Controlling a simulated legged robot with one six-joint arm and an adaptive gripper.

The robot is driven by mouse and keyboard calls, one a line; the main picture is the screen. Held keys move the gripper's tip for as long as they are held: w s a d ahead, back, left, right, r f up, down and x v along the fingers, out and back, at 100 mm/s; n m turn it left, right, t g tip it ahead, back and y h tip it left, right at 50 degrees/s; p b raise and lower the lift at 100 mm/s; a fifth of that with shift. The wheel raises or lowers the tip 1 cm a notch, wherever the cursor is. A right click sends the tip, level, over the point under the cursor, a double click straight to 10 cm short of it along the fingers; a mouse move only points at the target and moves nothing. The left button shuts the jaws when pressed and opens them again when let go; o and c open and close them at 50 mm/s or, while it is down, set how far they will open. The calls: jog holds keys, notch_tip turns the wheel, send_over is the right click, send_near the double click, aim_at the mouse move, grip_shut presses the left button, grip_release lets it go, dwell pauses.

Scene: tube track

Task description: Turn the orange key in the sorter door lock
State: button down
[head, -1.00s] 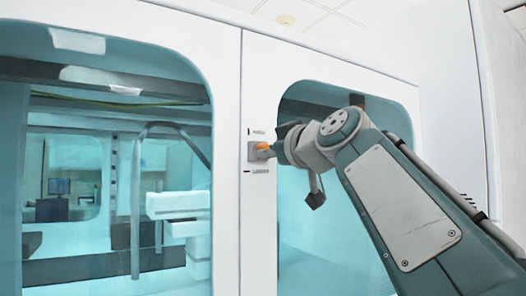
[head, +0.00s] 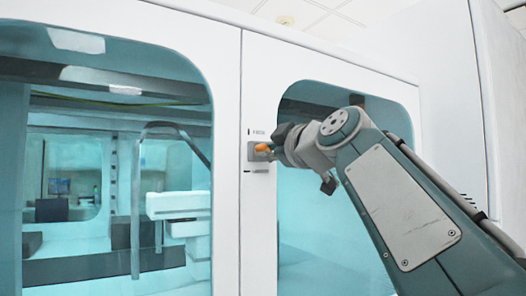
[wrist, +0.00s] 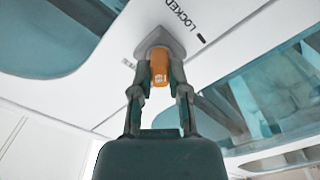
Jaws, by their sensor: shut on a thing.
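The orange key (head: 262,148) sits in the grey lock plate (head: 251,153) on the white frame between two teal windows. In the wrist view the key (wrist: 159,68) sticks out of the lock (wrist: 153,40). My gripper (wrist: 158,78) is shut on the key, one finger on each side. In the head view my gripper (head: 273,149) reaches the lock from the right and hides part of the key. The word LOCKED (wrist: 180,16) is printed beside the lock in the wrist view. The key's shaft inside the lock is hidden.
The white sorter front (head: 226,130) has a large window (head: 60,245) on the left and a smaller one (head: 300,240) behind my arm. A door seam runs just left of the lock. Short black marks stand above and below the lock.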

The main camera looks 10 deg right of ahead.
jog(key=shift+n, duration=1.6)
jog(key=shift+n, duration=1.6)
jog(key=shift+n, duration=0.4)
jog(key=c, duration=0.5)
grip_release()
jog(key=shift+n, duration=0.3)
jog(key=shift+c, duration=0.2)
